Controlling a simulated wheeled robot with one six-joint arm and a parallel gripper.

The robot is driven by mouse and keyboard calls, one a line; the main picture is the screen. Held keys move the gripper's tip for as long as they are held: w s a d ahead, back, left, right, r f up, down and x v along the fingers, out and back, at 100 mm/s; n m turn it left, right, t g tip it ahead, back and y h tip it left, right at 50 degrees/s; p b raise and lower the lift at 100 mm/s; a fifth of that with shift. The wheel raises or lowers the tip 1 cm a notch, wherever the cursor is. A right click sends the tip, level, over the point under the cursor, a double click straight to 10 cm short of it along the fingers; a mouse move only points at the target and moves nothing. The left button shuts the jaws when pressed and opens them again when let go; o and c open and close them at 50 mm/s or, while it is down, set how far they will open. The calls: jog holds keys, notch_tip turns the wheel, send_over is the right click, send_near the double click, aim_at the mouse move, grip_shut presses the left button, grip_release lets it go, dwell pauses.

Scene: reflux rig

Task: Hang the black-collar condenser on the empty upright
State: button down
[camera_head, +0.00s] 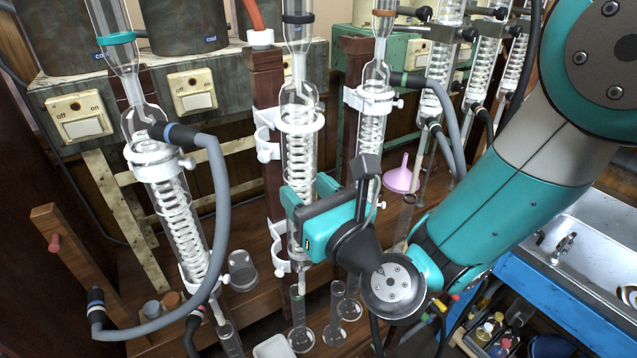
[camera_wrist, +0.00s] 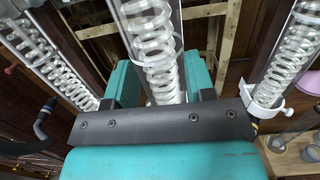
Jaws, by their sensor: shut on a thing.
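The black-collar condenser (camera_head: 299,150) is a clear glass tube with a white coil and a black band near its top. It stands roughly upright in the head view. My gripper (camera_head: 301,205) is shut on its lower coil section; the wrist view shows the condenser (camera_wrist: 155,45) between the teal fingers (camera_wrist: 160,85). A dark wooden upright (camera_head: 266,85) with open white clamps (camera_head: 266,147) stands just behind and left of it. A white ring surrounds the condenser's upper part; I cannot tell whether it touches the upright's clamps. The lower tip is above small glassware.
The teal-collar condenser (camera_head: 178,210) is clamped at left with a grey hose (camera_head: 220,225). The orange-collar condenser (camera_head: 373,125) is clamped close at right. Glass cylinders (camera_head: 334,315) stand below, and a pink funnel (camera_head: 398,178) is at right.

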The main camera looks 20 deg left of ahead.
jog(key=shift+p+x, duration=1.35)
jog(key=shift+p, duration=0.5)
jog(key=shift+w+a+p, duration=0.4)
jog(key=shift+p, duration=0.65)
jog(key=shift+a, duration=0.1)
jog(key=shift+w+r+p, duration=0.1)
jog(key=shift+r+p, duration=0.05)
jog(key=shift+p, duration=0.15)
jog(key=shift+r, duration=0.15)
jog(key=shift+d+n+g+y+b, duration=0.25)
jog(key=shift+n+g+y+b, duration=0.25)
jog(key=shift+b, duration=0.9)
jog(key=shift+n+g+b, duration=0.4)
jog(key=shift+g+b, duration=0.1)
jog(key=shift+b, duration=0.25)
jog(key=shift+a+p, duration=0.15)
jog(key=shift+p, duration=0.25)
